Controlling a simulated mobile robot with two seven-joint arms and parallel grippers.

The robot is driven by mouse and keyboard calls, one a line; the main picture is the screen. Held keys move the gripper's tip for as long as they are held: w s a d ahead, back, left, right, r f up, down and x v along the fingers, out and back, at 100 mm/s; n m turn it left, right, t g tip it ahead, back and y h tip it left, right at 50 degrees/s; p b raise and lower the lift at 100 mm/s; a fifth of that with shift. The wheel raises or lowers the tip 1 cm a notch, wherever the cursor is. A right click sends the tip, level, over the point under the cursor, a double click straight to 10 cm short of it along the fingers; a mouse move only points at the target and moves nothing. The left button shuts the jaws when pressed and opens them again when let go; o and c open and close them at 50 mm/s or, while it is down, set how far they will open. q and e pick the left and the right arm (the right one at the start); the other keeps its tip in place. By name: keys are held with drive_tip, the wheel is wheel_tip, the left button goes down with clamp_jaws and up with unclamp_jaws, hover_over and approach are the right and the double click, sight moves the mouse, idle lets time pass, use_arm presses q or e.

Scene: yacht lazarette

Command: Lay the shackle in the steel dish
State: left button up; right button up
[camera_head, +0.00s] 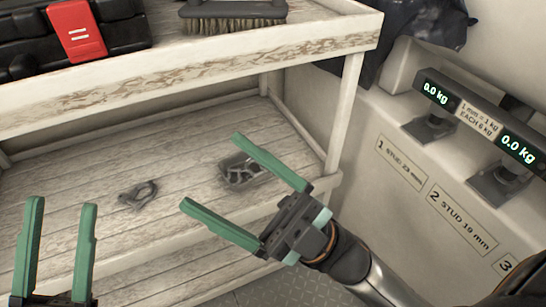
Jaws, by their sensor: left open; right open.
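A grey metal shackle (137,195) lies on the whitewashed plank shelf, left of the middle. A small grey steel dish (225,178) stands on the same shelf to its right, with metal pieces in it that I cannot make out clearly. My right gripper (210,169) is open and empty. Its upper green finger crosses in front of the dish and hides part of it, and its lower finger points toward the gap between shackle and dish. My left gripper (62,204) is open and empty at the lower left, fingers pointing up, left of the shackle.
The upper shelf (330,38) overhangs the back, bearing a black case (25,35) with a red latch and a brush (233,12). A post (348,110) bounds the shelf at right. Two displays (436,92) read 0.0 kg above numbered stud labels. Bare planks surround the shackle.

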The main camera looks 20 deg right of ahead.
drive_tip(key=w+d+f+m+t+h, duration=0.1)
drive_tip(key=w+d+m+t+h, duration=0.1)
drive_tip(key=d+m+t+h, duration=0.3)
drive_tip(key=m+t+h, duration=0.3)
drive_tip(key=m, duration=0.2)
drive_tip(key=shift+d+f+h, duration=0.15)
drive_tip(key=shift+d+h, duration=0.15)
drive_tip(key=shift+d, duration=0.05)
